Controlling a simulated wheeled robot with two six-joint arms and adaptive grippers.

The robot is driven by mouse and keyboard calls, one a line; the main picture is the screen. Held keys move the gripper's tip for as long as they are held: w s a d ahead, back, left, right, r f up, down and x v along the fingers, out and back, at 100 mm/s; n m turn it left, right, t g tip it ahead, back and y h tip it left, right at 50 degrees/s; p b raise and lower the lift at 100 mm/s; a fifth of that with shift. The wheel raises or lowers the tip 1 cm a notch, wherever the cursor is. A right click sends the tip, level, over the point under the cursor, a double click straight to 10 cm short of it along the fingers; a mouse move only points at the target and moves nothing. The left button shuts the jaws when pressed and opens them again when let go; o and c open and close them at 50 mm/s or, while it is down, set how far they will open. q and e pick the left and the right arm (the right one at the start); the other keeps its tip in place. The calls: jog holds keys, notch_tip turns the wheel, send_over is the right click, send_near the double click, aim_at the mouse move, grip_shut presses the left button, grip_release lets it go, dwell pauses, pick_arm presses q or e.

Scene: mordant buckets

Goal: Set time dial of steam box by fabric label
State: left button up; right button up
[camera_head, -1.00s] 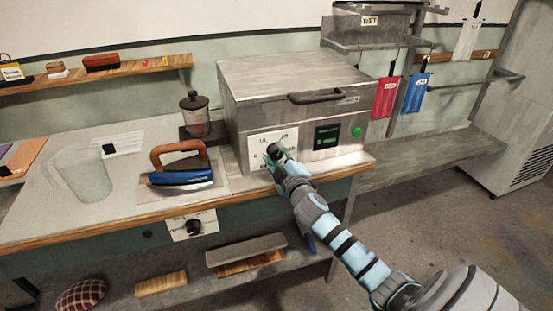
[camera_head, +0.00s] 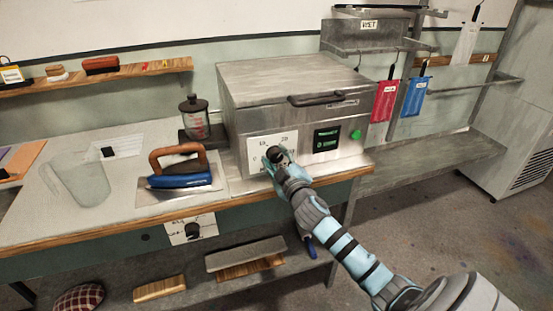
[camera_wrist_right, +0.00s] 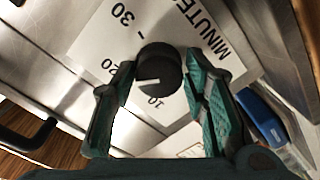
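The steam box (camera_head: 290,85) is a grey metal box on the bench, with a white dial plate (camera_head: 258,146) on its front. The black time dial (camera_head: 279,155) sits on that plate. My right gripper (camera_head: 275,163) is at the dial. In the right wrist view, its fingers lie close against both sides of the dial (camera_wrist_right: 158,70). The dial's white pointer line faces left in that view, near the 20 and 10 marks. A red fabric tag (camera_head: 384,100) and a blue one (camera_head: 416,97) hang right of the box. Their writing is too small to read. My left gripper is out of view.
A green-lit display (camera_head: 327,139) and green button (camera_head: 356,135) are right of the dial.

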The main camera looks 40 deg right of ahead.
jog(key=shift+o, duration=0.6)
jog(key=shift+r, duration=0.1)
jog(key=v, duration=1.2)
